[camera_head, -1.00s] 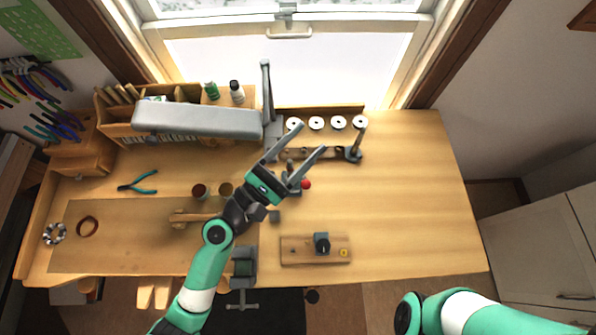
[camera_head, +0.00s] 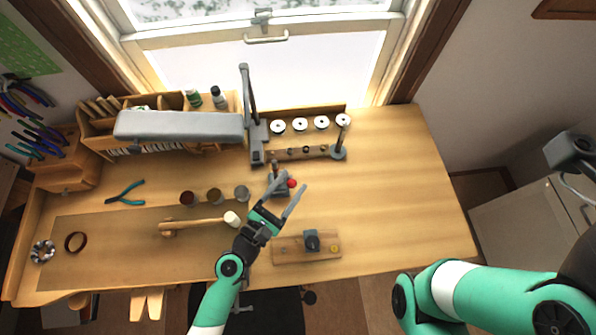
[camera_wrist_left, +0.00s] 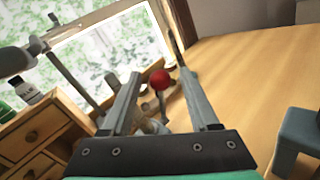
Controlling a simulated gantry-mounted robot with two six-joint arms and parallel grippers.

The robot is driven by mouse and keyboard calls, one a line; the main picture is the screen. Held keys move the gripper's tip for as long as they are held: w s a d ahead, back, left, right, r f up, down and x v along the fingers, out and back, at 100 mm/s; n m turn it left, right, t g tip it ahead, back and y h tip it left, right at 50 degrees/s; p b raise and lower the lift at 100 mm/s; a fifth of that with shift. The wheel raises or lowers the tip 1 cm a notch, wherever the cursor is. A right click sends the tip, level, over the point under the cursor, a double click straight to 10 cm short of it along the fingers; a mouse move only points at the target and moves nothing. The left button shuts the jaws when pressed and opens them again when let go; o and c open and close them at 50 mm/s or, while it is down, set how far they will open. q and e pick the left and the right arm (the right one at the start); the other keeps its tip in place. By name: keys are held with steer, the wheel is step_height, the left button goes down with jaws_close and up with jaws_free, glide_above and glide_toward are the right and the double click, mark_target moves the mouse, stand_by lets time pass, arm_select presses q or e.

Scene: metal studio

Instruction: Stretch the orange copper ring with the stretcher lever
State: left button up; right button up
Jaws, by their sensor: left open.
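The stretcher (camera_head: 279,188) is a small grey device on the table's middle, with a red ball knob (camera_head: 291,183) on its lever. The knob also shows in the left wrist view (camera_wrist_left: 159,79), between my open fingers in the picture and apparently beyond them. My left gripper (camera_head: 295,181) is open and empty, its fingers pointing at the stretcher and partly covering it. A small yellow-orange round piece (camera_head: 335,248), perhaps the copper ring, is on the right of a wooden board (camera_head: 290,257); it is too small to be sure. My right gripper's fingers are out of view.
A grey block (camera_head: 312,240) stands on that board. A mallet (camera_head: 195,224), several small cups (camera_head: 214,195) and pliers (camera_head: 125,194) lie left. A tall grey lever tool (camera_head: 250,105) and a rack of white discs (camera_head: 300,124) stand behind. The table's right side is clear.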

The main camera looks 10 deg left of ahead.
arm_select(q)
steer(key=shift+x, duration=2)
jaws_close()
